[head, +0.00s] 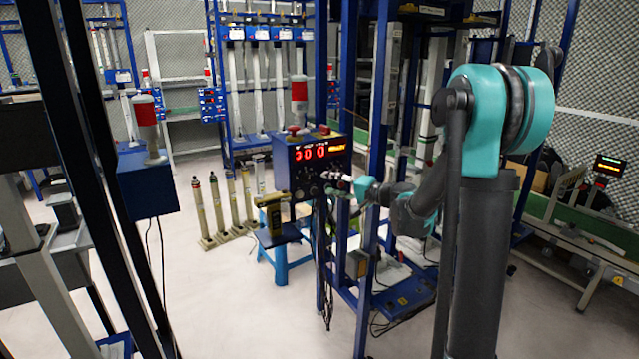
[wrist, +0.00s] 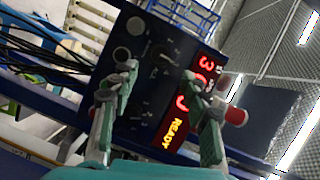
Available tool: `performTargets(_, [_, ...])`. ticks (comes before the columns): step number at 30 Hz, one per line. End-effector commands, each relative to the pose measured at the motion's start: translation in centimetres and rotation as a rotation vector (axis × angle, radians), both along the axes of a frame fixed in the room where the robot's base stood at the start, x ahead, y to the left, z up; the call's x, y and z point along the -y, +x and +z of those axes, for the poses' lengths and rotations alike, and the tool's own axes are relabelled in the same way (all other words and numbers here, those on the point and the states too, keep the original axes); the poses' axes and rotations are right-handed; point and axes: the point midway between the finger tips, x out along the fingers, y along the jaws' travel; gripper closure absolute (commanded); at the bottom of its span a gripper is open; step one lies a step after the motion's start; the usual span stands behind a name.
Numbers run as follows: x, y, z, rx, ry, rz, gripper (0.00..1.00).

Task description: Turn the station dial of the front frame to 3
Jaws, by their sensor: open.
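The front frame's blue control box (head: 312,157) stands mid-picture in the head view, with a red lit display reading about 300 and small dark knobs (head: 305,192) below it. In the wrist view the panel (wrist: 140,85) appears rotated, its display (wrist: 190,100) showing 3, further digits and READY. Dark round knobs (wrist: 135,26) show on it. A knob with a pointer (wrist: 164,58) lies beyond and between my fingers; I cannot tell which is the station dial or its setting. My gripper (wrist: 165,92) is open and empty, fingers facing the panel. In the head view my gripper (head: 338,184) is at the panel's lower right.
A red and white lamp (head: 299,92) stands on top of the box. Blue frame posts (head: 374,190) rise close to my arm. A blue stool (head: 280,250) stands below the box, with several upright posts (head: 230,205) left of it. Pale floor is open in front.

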Motion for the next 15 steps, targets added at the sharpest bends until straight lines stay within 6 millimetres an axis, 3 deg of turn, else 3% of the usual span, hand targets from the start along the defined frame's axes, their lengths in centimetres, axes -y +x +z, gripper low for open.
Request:
performTargets(6, [2.6, -1.7, 0.3, -0.001, 0.001, -0.001, 0.53])
performTargets(15, [3.2, -2.2, 0.4, -0.001, 0.001, 0.000, 0.53])
